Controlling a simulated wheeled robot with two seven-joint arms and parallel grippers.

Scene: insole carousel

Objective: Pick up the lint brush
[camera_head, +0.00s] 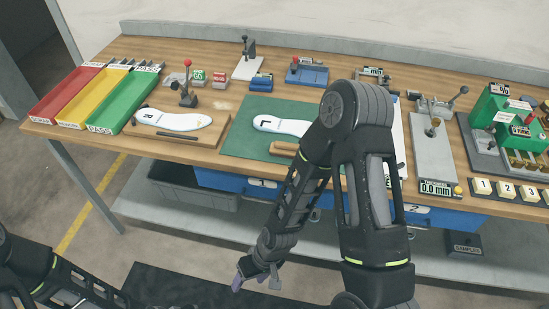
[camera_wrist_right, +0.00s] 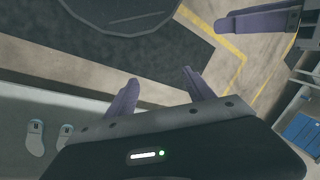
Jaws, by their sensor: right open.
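A light wooden piece (camera_head: 284,149) lies at the front edge of the green mat (camera_head: 244,146) on the bench. It may be the lint brush, but my right arm hides its right end and I cannot tell for sure. My right gripper (camera_head: 240,280) hangs low in front of the bench, well below and apart from the piece. In the right wrist view, its two purple fingers (camera_wrist_right: 159,77) are apart with nothing between them. A purple finger (camera_wrist_right: 255,20) at that view's upper right seems to belong to my left gripper; its opening cannot be told.
White insoles marked R (camera_head: 174,120) and L (camera_head: 283,125) lie on the bench. Red, yellow and green trays (camera_head: 127,108) stand at the left; gauges and clamps (camera_head: 432,150) at the right. Blue drawers (camera_head: 232,182) and a grey bin (camera_head: 190,190) are below the worktop.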

